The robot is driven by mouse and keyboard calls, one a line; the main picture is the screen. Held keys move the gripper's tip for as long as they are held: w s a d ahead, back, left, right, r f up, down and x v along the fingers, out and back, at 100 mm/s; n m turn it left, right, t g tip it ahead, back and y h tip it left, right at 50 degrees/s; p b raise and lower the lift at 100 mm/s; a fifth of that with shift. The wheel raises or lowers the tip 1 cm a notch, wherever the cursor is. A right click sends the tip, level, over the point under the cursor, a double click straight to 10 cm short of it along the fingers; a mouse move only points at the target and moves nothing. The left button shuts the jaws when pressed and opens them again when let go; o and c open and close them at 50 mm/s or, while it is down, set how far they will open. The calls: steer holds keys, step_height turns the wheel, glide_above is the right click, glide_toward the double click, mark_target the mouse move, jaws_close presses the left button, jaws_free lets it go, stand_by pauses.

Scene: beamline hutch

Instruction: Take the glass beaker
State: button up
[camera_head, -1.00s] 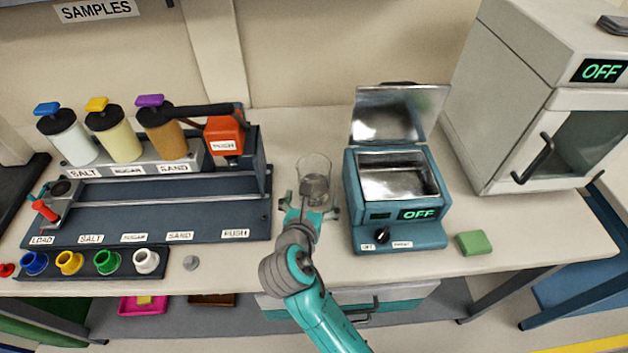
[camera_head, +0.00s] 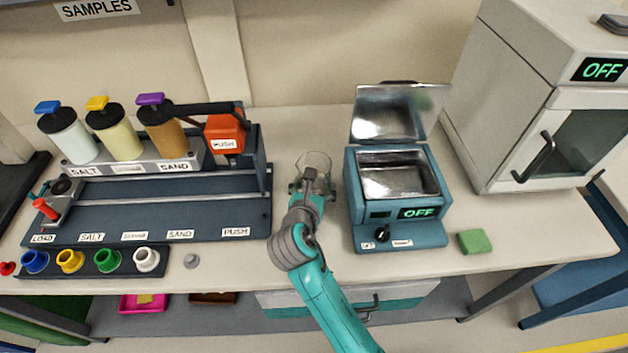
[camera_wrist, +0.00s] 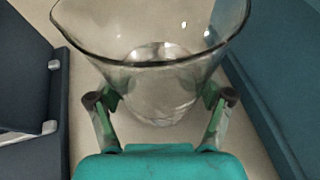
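The clear glass beaker (camera_head: 316,161) stands upright on the bench between the sample dispenser and the teal bath unit. In the wrist view the beaker (camera_wrist: 155,70) fills the upper middle, its wide rim toward the camera. My gripper (camera_head: 312,187) is at the beaker's near side, its front partly hidden by my wrist in the head view. In the wrist view my gripper (camera_wrist: 160,100) has its fingers spread apart, one on each side of the beaker's lower body. Whether the fingertips touch the glass is not clear.
The dispenser rack (camera_head: 150,212) stands close on the left. The teal bath (camera_head: 400,235), lid open and reading OFF, stands close on the right. A green sponge (camera_head: 474,241) and a small grey knob-like piece (camera_head: 191,261) lie near the bench's front edge.

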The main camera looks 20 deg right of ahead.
steer(key=c, duration=0.5)
steer(key=shift+o, duration=0.2)
steer(key=shift+r, duration=0.1)
